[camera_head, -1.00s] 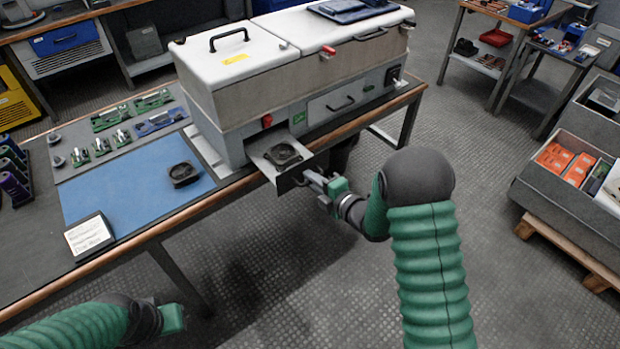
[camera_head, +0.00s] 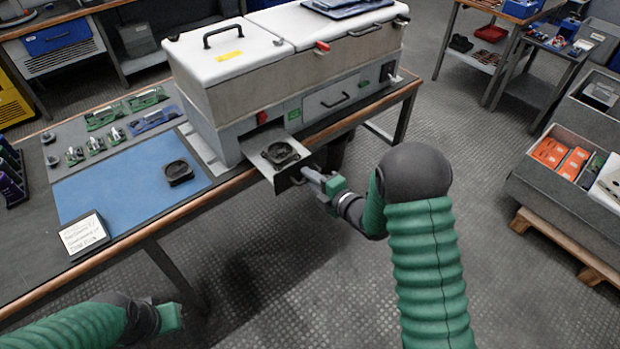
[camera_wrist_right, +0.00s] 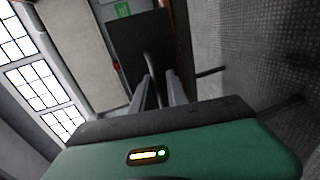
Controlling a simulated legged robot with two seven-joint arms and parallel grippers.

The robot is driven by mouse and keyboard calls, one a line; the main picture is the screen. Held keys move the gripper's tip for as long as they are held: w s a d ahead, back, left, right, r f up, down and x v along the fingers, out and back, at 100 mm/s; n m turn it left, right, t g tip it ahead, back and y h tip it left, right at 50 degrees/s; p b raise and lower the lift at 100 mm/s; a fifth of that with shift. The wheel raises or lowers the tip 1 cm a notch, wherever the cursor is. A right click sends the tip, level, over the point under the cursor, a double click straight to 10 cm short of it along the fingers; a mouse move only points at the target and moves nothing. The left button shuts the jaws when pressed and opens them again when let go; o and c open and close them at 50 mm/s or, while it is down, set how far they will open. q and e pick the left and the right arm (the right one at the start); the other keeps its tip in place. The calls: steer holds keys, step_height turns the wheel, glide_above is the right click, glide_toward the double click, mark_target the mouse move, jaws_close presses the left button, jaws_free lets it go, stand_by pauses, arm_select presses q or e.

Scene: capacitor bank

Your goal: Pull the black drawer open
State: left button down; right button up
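The drawer (camera_head: 287,181) sticks out of the left part of the grey and white machine (camera_head: 240,100). Its light grey tray carries a black square part (camera_head: 281,153). In the right wrist view the drawer's black front (camera_wrist_right: 135,42) faces me, with a thin curved handle (camera_wrist_right: 151,66) on it. My right gripper (camera_head: 308,174) is at the drawer front. In the wrist view its two fingers (camera_wrist_right: 161,92) stand on either side of the handle, seemingly closed on it. My left gripper (camera_head: 175,318) is low at the left, away from the machine; its fingers are not clear.
A blue mat (camera_head: 120,200) with another black part (camera_head: 178,172) lies left of the machine. A label card (camera_head: 84,233) stands near the bench edge. A second, closed drawer (camera_head: 335,98) is to the right. Floor in front of the bench is open; a bin of boxes (camera_head: 560,185) stands far right.

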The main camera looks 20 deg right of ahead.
steer(key=shift+s, duration=0.1)
steer(key=p+v, duration=0.1)
steer(key=v, duration=1.5)
steer(key=shift+s, duration=0.3)
steer(key=shift+d, duration=0.15)
